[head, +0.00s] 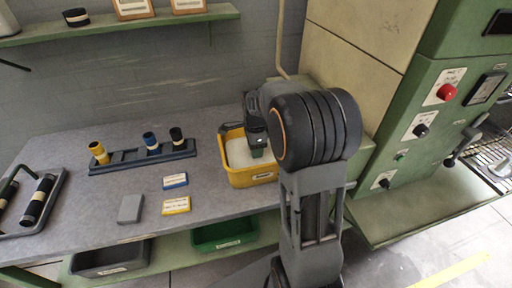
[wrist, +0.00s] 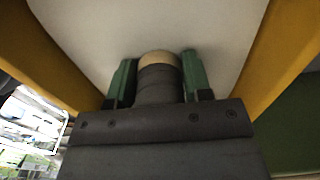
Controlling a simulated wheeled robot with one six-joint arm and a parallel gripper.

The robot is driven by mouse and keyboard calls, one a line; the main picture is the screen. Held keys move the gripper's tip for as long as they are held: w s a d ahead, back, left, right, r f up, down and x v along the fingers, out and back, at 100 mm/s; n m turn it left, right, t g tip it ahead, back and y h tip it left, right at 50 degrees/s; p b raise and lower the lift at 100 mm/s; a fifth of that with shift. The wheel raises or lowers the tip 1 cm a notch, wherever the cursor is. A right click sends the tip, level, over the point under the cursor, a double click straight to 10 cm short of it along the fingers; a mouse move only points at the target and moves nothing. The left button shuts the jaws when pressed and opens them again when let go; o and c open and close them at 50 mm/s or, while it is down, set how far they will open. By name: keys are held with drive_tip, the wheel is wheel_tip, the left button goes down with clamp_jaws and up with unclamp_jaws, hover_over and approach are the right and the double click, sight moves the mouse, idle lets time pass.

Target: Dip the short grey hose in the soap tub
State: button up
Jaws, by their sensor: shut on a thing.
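The yellow soap tub (head: 252,180) stands at the right part of the grey table, with whitish soap (head: 236,152) inside. Its yellow walls (wrist: 288,45) rise on both sides in the wrist view, with the pale soap (wrist: 200,25) between them. My gripper (head: 257,150) points down into the tub. In the wrist view its green fingers (wrist: 158,75) are shut on a short grey hose (wrist: 158,88) with a tan end. The tan end faces the soap; I cannot tell whether it touches. In the head view the hose is hidden by my gripper and the tub.
A dark rack (head: 120,163) left of the tub holds a yellow, a blue and a black hose piece. A tray (head: 62,178) with dark hoses lies at far left. Blue and yellow labelled boxes and a grey block (head: 130,209) lie in front. A green machine (head: 405,130) stands right.

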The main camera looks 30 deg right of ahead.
idle(0.6)
wheel_tip(320, 180, up, 12)
drive_tip(key=p, duration=0.9)
drive_tip(key=shift+r+p, duration=0.15)
drive_tip(key=shift+p, duration=0.25)
idle(0.5)
